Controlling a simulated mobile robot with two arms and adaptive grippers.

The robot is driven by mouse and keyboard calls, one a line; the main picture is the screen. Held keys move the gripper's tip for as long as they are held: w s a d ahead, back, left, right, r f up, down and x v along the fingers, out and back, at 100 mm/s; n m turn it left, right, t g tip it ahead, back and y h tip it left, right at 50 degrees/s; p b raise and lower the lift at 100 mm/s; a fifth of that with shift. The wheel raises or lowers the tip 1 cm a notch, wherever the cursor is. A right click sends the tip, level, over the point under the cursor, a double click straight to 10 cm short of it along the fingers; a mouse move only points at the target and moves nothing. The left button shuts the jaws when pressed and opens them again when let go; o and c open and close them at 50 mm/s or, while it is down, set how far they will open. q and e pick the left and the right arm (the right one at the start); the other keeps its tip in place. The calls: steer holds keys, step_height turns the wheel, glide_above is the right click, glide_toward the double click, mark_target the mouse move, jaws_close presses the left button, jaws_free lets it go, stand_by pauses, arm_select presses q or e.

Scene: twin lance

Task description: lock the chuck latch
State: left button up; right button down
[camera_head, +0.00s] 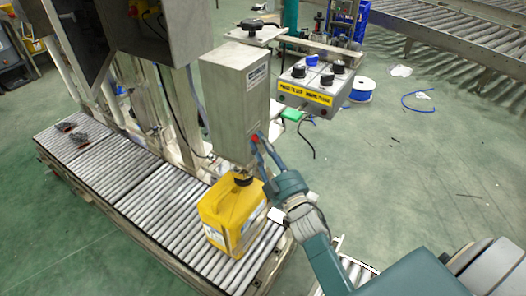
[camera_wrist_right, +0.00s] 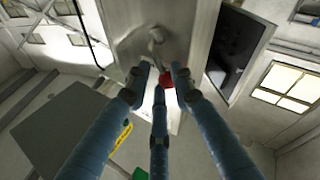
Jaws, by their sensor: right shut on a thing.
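The chuck latch shows as a red knob (camera_head: 254,138) low on the side of a grey metal housing (camera_head: 232,80). In the right wrist view the red knob (camera_wrist_right: 166,80) sits among my fingers, below a metal lever or pin (camera_wrist_right: 155,38). My right gripper (camera_head: 259,144) is closed on the latch, and its fingers partly hide it. A yellow canister (camera_head: 234,217) with a black cap (camera_head: 242,177) stands upright right under the housing. My left gripper is not in view.
The canister stands on a roller conveyor (camera_head: 160,205). A grey control box (camera_head: 318,82) with black and blue knobs and a yellow label is right of the housing. A white spool with blue cable (camera_head: 361,90) lies on the green floor. The floor at right is mostly clear.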

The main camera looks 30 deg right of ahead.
steer(key=shift+a+f+n+b, duration=0.25)
steer(key=shift+n+b, duration=0.15)
steer(key=shift+n, duration=0.1)
steer(key=c, duration=1.7)
jaws_free()
steer(key=shift+s+r, duration=0.15)
steer(key=shift+c, duration=0.2)
steer(key=v, duration=1.2)
steer(key=shift+d+f, duration=0.2)
steer(key=shift+f, duration=0.05)
steer(key=shift+f, duration=0.1)
